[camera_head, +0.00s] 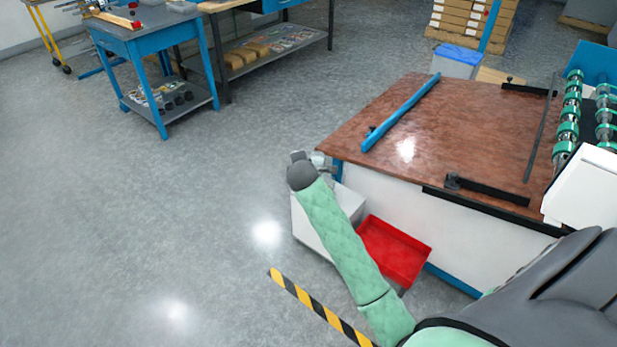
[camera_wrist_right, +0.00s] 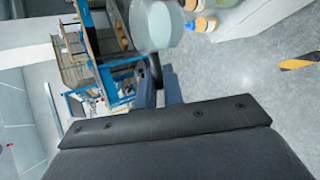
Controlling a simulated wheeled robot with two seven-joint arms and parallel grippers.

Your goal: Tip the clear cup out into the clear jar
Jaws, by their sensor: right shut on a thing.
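A mint-green arm of mine reaches up and left in the head view, and its gripper (camera_head: 298,156) is mostly hidden behind the grey wrist. In the right wrist view my right gripper (camera_wrist_right: 152,75) is shut on the clear cup (camera_wrist_right: 157,24), a pale see-through shape at the top edge. The cup is partly cut off, so its contents and tilt cannot be told. The clear jar cannot be made out for certain. Small containers with orange-yellow parts (camera_wrist_right: 203,23) show just right of the cup. My left gripper is not in view.
A white box-like stand (camera_head: 312,232) is below the gripper, beside a red tray (camera_head: 395,251). A brown-topped bench (camera_head: 440,125) stands right of the arm, with a blue bar (camera_head: 400,113) on it. Open floor lies left, with a blue table (camera_head: 150,38) beyond and striped tape (camera_head: 305,301) nearer.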

